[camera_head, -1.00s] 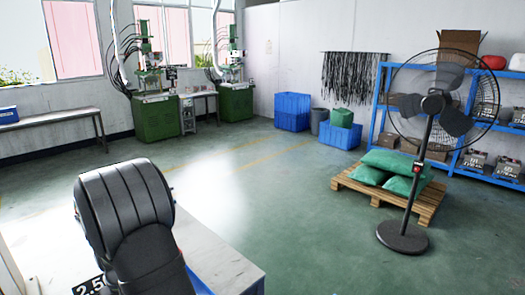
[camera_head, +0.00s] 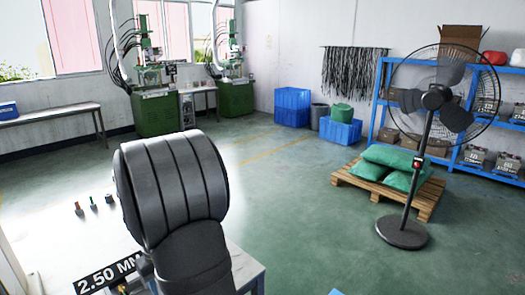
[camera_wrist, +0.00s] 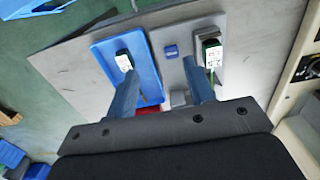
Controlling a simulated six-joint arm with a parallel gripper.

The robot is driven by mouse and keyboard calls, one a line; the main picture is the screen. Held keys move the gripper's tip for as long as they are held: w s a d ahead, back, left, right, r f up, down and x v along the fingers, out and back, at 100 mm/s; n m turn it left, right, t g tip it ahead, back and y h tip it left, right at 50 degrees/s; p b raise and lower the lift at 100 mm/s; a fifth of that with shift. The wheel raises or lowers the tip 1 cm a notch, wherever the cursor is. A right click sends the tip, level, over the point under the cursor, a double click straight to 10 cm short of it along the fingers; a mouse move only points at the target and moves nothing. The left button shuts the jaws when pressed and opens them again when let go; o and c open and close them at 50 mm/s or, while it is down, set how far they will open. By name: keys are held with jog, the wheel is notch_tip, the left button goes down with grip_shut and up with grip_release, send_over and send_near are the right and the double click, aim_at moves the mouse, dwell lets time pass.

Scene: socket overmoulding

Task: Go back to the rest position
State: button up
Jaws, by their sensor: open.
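My gripper (camera_wrist: 160,78) shows in the wrist view with its two blue-grey fingers apart and nothing between the tips. The fingers hang over a grey work surface (camera_wrist: 85,75). Below them lie a blue tray (camera_wrist: 153,78) and a small dark part with a white label (camera_wrist: 124,62) on it. A similar labelled part (camera_wrist: 212,52) lies near the right finger, and a small blue block (camera_wrist: 171,51) lies between. Whether the fingertips touch either part is not clear. In the head view my arm hides the gripper.
A black "2.50 MM" sign (camera_head: 108,272) stands at the lower left in the head view. Several small parts (camera_head: 93,203) stand left of my arm. A standing fan (camera_head: 413,170) and a pallet with green sacks (camera_head: 430,205) are at the right. The middle floor is clear.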

jog(key=shift+m, duration=0.5)
jog(key=s+a+f, duration=0.2)
jog(key=a, duration=0.1)
jog(key=s+a+f, duration=0.1)
jog(key=a+f, duration=0.2)
jog(key=a, duration=0.1)
jog(key=s+a+f, duration=0.2)
jog(key=a, duration=0.2)
jog(key=shift+s+f, duration=0.25)
jog(key=shift+s, duration=0.05)
